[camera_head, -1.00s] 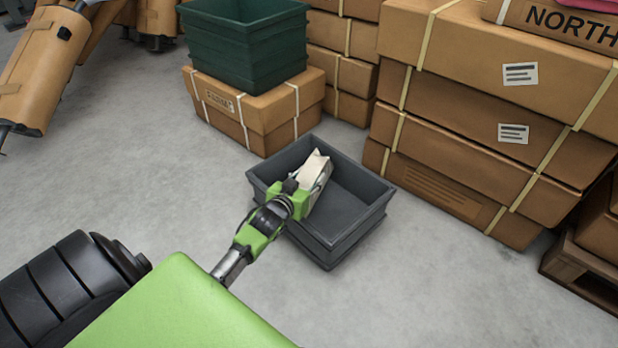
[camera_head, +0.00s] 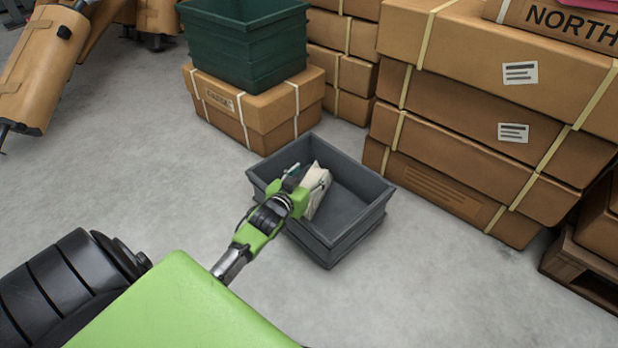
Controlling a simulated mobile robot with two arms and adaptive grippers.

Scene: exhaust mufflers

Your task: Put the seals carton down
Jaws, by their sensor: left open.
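The seals carton (camera_head: 317,190) is a small pale, off-white box. It is inside a dark grey open crate (camera_head: 350,236) on the floor, in the left part of the crate. My left gripper (camera_head: 308,180) reaches into the crate from the lower left and is open around or right beside the carton. Its green fingers hide part of the carton, and whether they touch it cannot be told. The carton's underside is hidden too. My right gripper is not in view.
A green crate (camera_head: 245,50) stands on strapped cardboard boxes (camera_head: 255,118) behind the grey crate. A tall stack of strapped boxes (camera_head: 480,130) rises close on the right. A wooden pallet (camera_head: 585,270) is at the far right. Grey floor (camera_head: 130,185) is free on the left.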

